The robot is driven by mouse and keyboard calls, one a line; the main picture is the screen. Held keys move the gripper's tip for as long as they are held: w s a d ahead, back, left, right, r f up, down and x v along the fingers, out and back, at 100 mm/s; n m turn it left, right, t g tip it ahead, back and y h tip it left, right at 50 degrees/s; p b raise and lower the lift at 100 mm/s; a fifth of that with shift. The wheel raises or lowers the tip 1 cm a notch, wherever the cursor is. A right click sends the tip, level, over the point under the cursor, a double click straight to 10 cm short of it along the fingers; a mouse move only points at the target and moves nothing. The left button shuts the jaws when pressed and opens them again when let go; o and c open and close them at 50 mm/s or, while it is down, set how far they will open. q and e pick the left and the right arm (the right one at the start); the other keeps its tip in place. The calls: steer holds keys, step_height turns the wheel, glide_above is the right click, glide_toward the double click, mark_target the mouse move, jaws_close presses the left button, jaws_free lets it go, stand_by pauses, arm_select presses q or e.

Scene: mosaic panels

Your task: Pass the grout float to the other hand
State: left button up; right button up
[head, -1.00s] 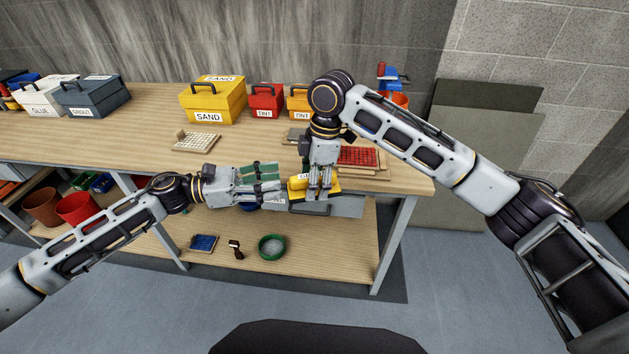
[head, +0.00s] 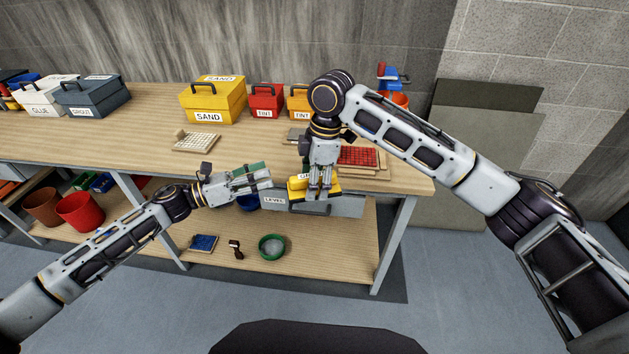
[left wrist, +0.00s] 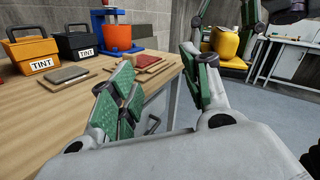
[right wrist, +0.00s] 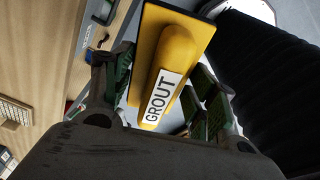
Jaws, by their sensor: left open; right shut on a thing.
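The grout float (head: 327,185) is yellow, with a handle labelled GROUT that shows in the right wrist view (right wrist: 178,58). My right gripper (head: 318,192) is shut on it and holds it in the air at the bench's front edge. In the right wrist view, the green-padded fingers lie on both sides of the handle. My left gripper (head: 264,177) is open and empty, to the left of the float with a gap between them. In the left wrist view its fingers (left wrist: 160,90) are spread, and the yellow float (left wrist: 230,42) shows beyond them. My right fingers partly hide the float.
The workbench (head: 130,130) carries a yellow SAND box (head: 212,102), red and orange TINT boxes, a tile panel (head: 197,142) and a red mosaic panel (head: 357,156). A grey LEVEL drawer (head: 275,201) sits under the top. The lower shelf holds a green round container (head: 271,246).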

arm_select(q)
steer(key=w+a+f+n+t+y, duration=0.35)
steer(key=a+f+n, duration=0.25)
steer(key=f+n, duration=0.3)
steer(key=w+a+f+n+t+y, duration=0.25)
steer(key=a+f+n+y, duration=0.35)
steer(key=f, duration=0.5)
steer(key=s+a+f+n+g+y, duration=0.15)
steer(key=s+a+f+n, duration=0.35)
steer(key=f, duration=0.6)
steer(key=s+a+f+n+g+y, duration=0.1)
steer(key=s+a+f+n+y, duration=0.15)
steer(key=f+n, duration=0.65)
steer(key=s+a+f+n+g+y, duration=0.1)
steer(key=s+f+n+g+y, duration=0.35)
steer(key=s+f, duration=1.55)
steer(key=s+d+f+n+g, duration=0.2)
steer(key=s+f, duration=0.2)
steer(key=s, duration=0.4)
steer(key=s+d+f+n+g, duration=0.2)
steer(key=s+f+n, duration=0.1)
steer(key=s, duration=0.6)
steer(key=s+d+f+n+g+h, duration=0.1)
steer(key=s+d+f+n+g, duration=0.1)
steer(key=s+f, duration=0.4)
steer(key=shift+s+d+n+g, duration=0.3)
steer(key=shift+s+d+n, duration=0.35)
steer(key=shift+s, duration=0.6)
